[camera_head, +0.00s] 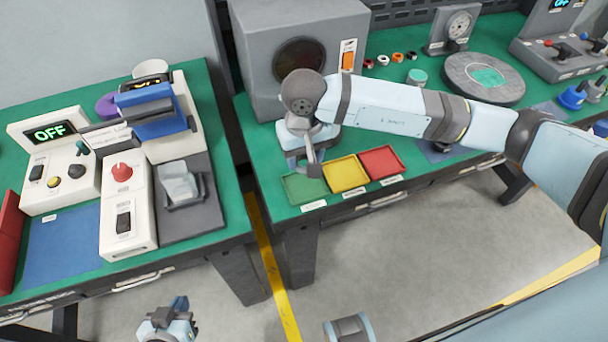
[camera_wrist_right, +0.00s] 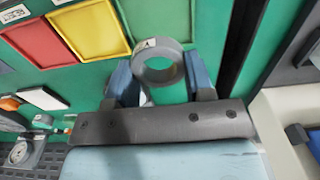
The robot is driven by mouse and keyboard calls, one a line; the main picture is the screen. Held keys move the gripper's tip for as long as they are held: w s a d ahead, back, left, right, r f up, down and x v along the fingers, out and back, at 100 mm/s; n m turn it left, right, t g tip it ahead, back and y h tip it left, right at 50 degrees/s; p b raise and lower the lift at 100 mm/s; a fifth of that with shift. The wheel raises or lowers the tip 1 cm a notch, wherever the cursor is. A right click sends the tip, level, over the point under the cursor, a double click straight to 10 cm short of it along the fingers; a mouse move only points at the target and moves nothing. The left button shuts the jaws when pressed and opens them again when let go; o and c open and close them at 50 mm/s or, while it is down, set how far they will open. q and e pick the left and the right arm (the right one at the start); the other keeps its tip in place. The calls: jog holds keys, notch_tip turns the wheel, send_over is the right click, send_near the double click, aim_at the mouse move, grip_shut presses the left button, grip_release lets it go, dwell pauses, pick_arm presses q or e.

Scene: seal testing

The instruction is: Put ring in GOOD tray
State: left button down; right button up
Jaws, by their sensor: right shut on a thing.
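A grey ring (camera_wrist_right: 143,75) with a small white label marked "A" sits between the fingers of my right gripper (camera_wrist_right: 160,78). The gripper is shut on it. In the head view my right gripper (camera_head: 312,162) is just behind and above the green tray (camera_head: 303,189); the ring cannot be made out there. The tray labels are too small to read. My left gripper (camera_head: 172,318) is low in the head view, away from the tables; its opening is unclear.
A yellow tray (camera_head: 347,174) and a red tray (camera_head: 382,163) lie right of the green one. A grey machine (camera_head: 262,60) stands behind my right gripper. Several small rings (camera_head: 397,57) lie farther back. A gap separates this table from the left one, which holds a tester (camera_head: 170,130).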

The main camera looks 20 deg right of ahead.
aim_at(304, 183)
jog(key=shift+f, duration=3.6)
jog(key=shift+f+b, duration=0.2)
jog(key=shift+b, duration=0.1)
jog(key=o, duration=0.6)
jog(key=shift+c, duration=0.2)
jog(key=shift+o, duration=0.3)
jog(key=shift+r, duration=0.1)
